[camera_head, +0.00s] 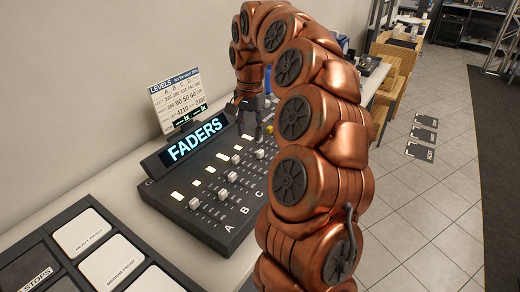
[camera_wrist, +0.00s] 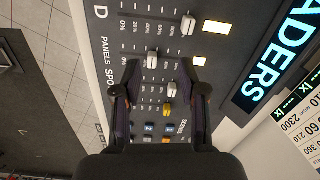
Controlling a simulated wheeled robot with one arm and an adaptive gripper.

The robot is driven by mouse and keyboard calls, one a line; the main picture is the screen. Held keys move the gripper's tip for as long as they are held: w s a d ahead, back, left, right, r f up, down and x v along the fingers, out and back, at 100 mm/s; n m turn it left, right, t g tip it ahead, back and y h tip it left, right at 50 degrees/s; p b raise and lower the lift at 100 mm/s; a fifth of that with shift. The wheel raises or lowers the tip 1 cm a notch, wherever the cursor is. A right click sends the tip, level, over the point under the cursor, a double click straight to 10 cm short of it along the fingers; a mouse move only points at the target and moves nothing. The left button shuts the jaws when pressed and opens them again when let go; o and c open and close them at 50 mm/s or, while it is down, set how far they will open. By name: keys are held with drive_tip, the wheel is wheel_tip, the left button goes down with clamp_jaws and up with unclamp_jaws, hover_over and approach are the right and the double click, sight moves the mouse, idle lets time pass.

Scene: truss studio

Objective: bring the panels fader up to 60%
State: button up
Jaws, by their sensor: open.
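The fader console (camera_head: 215,180) is a dark slanted desk with a lit "FADERS" display (camera_head: 196,142). In the wrist view the row labelled PANELS has a pale grey knob (camera_wrist: 152,60), around the middle of its slot and near the 40% mark. Beside it, the spot row has a whitish knob (camera_wrist: 172,90). My gripper (camera_wrist: 160,93) is open above the console, its two dark fingers on either side of the spot and yellow knob rows. The panels knob lies just beyond the fingertips. I cannot tell whether the fingers touch anything. In the head view my gripper (camera_head: 258,128) hangs over the console's far end.
A white knob (camera_wrist: 188,25) sits high in row D, and a yellow knob (camera_wrist: 167,110) lies beyond spot. A "LEVELS" card (camera_head: 177,100) stands behind the display. A panel with large white buttons (camera_head: 75,233) lies at front left. Tiled floor (camera_head: 430,200) is open at right.

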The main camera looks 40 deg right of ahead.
drive_tip(key=m, duration=0.2)
hover_over(260, 151)
drive_tip(key=shift+d+f, duration=0.1)
drive_tip(key=shift+f, duration=0.6)
drive_tip(key=shift+f+p, duration=0.8)
drive_tip(key=shift+f, duration=3)
clamp_jaws()
